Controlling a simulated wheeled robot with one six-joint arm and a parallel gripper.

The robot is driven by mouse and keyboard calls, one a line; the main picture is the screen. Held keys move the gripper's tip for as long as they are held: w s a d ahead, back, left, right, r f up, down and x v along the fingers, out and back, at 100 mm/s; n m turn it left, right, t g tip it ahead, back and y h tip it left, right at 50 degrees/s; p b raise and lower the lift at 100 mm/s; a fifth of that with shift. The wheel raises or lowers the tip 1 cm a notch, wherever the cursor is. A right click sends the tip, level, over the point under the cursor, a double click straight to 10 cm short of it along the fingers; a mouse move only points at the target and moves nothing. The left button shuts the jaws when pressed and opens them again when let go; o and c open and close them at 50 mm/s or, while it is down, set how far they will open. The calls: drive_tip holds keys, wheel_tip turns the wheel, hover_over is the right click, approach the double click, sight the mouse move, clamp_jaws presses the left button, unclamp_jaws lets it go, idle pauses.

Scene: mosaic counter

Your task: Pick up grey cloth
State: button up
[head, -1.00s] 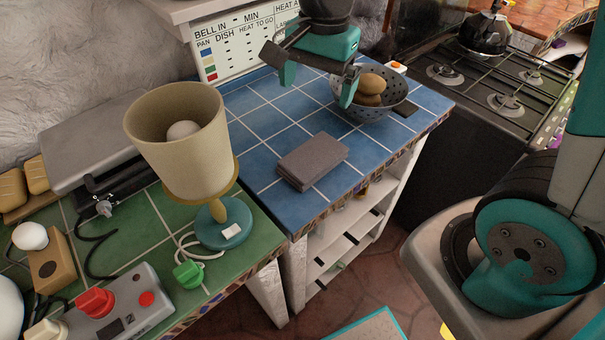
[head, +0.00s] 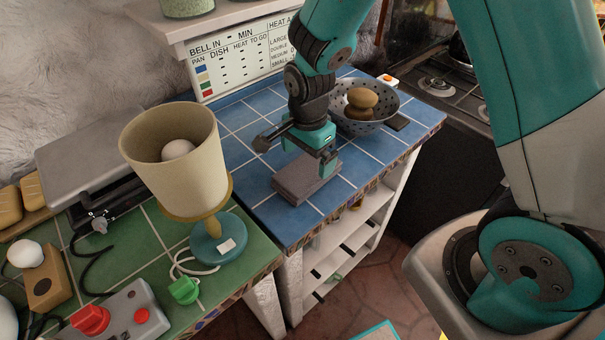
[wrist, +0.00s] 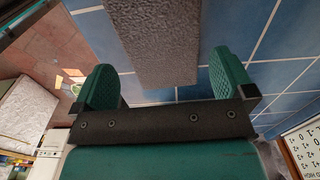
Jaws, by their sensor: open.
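The grey cloth (head: 303,184) is a folded flat block on the blue tiled counter, close to its front edge. It also shows in the wrist view (wrist: 158,40), running up from between the fingers to the top of the picture. My gripper (head: 296,158) is open and empty, just above the cloth and hiding part of its back. In the wrist view my gripper's two green fingertips (wrist: 167,75) stand apart on either side of the cloth. I cannot tell how much height is left between the fingers and the cloth.
A grey speckled colander (head: 378,118) with brown round items stands behind and right of my gripper. A beige lamp (head: 200,190) stands to the left on the green tiled counter (head: 135,255). Blue tiles left of the cloth are clear.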

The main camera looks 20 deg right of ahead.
sight(308, 170)
wheel_tip(308, 170, down, 5)
drive_tip(key=shift+s+r+p, duration=0.1)
drive_tip(key=shift+s+p, duration=0.05)
drive_tip(key=shift+p, duration=0.5)
drive_tip(key=c, duration=0.6)
drive_tip(key=shift+c, duration=0.2)
wheel_tip(308, 170, up, 20)
drive_tip(key=b, duration=0.1)
drive_tip(key=shift+b, duration=0.4)
drive_tip(key=shift+o, duration=0.8)
drive_tip(key=shift+c, duration=0.3)
